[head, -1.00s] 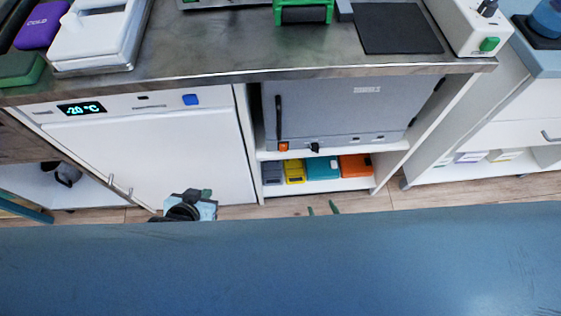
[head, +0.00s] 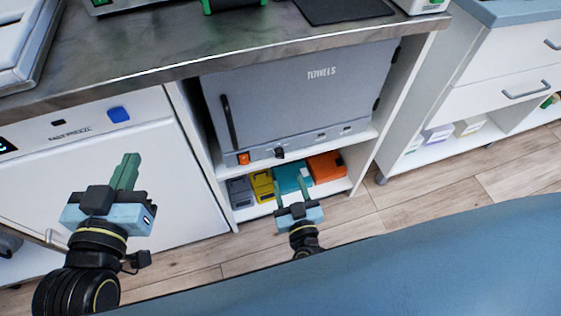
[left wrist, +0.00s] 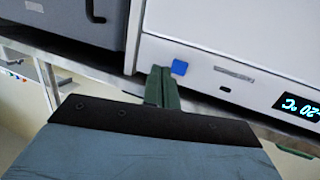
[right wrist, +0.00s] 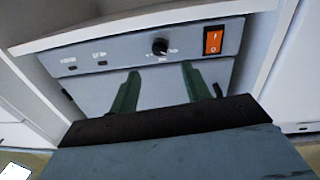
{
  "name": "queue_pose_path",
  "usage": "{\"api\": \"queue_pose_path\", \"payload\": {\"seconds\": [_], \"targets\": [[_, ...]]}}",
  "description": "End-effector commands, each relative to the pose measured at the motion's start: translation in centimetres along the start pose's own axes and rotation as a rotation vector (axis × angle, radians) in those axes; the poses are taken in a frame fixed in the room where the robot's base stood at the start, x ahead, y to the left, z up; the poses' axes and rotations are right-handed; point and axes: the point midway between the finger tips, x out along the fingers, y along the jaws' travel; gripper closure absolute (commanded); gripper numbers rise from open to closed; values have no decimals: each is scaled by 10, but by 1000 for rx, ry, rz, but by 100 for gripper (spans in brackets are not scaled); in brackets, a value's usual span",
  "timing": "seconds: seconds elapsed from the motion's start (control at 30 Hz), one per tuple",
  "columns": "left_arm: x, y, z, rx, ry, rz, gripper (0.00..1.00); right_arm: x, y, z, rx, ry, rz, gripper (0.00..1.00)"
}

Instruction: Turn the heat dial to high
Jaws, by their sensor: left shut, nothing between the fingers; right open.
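The heat dial (head: 279,153) is a small black knob on the lower front strip of the grey towel cabinet (head: 300,100). It also shows in the right wrist view (right wrist: 160,46), with a pointer and tiny markings that I cannot read. My right gripper (head: 290,184) is open and empty, below and in front of the dial. In the right wrist view its two green fingers (right wrist: 161,72) are apart, with the dial beyond their tips and between them, not touched. My left gripper (head: 130,157) is shut and empty in front of the white freezer.
An orange rocker switch (head: 244,158) sits beside the dial. Several coloured boxes (head: 293,178) lie on the shelf below. The white freezer (head: 130,180) with a blue button (head: 119,114) stands at left.

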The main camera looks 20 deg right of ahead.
Motion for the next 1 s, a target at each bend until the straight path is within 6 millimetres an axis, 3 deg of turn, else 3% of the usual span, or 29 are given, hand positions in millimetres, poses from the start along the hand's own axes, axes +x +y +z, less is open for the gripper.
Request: {"api": "queue_pose_path", "payload": {"seconds": [0.5,0.7,1.0], "targets": [[-15,15,-77,-20,505,39,100,62,0,1,-1,2,0,52],[-23,16,-89,-24,619,43,100,79,0,1,-1,1,0,52],[-27,16,-94,-26,662,44,100,85,0,0,-1,-1,-1,52]]}}
